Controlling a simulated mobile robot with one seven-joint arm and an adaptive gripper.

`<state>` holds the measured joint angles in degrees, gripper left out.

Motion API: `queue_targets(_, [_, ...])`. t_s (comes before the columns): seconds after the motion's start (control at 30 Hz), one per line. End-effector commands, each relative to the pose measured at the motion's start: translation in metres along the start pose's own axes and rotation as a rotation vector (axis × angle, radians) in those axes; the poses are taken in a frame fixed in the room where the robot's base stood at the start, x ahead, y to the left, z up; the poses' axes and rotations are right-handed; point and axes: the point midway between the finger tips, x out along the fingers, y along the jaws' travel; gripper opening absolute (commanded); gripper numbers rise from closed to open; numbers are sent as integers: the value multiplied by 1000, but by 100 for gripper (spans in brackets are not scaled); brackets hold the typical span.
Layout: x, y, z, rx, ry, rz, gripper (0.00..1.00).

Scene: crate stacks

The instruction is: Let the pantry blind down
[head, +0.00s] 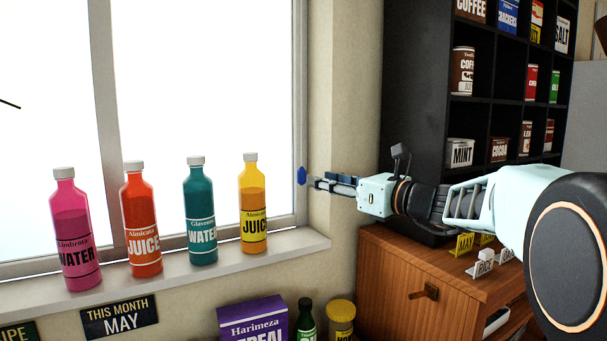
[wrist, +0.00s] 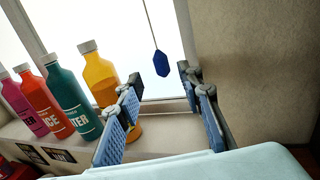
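A blue faceted pull knob (head: 301,176) hangs by the right side of the window frame in the head view. In the wrist view the knob (wrist: 161,63) hangs on a thin dark cord (wrist: 150,25) that runs up out of the picture. My gripper (head: 316,183) reaches left toward the knob, its tips just to the right of it. In the wrist view my gripper (wrist: 162,82) is open and empty, with the knob showing between and slightly beyond the fingertips. No blind cloth shows; the window (head: 200,75) is bright and uncovered.
Pink (head: 75,235), red (head: 141,225), teal (head: 200,218) and yellow (head: 252,210) bottles stand on the sill (head: 180,285); the yellow one is nearest my gripper. The wall is right of the window. A black shelf (head: 420,60) and a wooden cabinet (head: 400,275) stand at right.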

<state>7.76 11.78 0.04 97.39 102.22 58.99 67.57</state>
Motion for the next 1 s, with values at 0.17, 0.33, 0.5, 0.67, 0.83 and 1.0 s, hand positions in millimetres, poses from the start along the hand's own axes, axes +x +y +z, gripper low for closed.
queue_targets(0.17, [37,0,0,0,1,2,34])
queue_targets(0.33, [64,0,0,-1,2,2,34])
queue_targets(0.5, [78,0,0,-3,2,0,34])
queue_targets(0.67, [82,-1,0,-3,2,-1,34])
queue_targets(0.83, [81,-1,-1,-3,2,-2,34])
queue_targets(1.0, [81,-1,0,-3,2,-2,16])
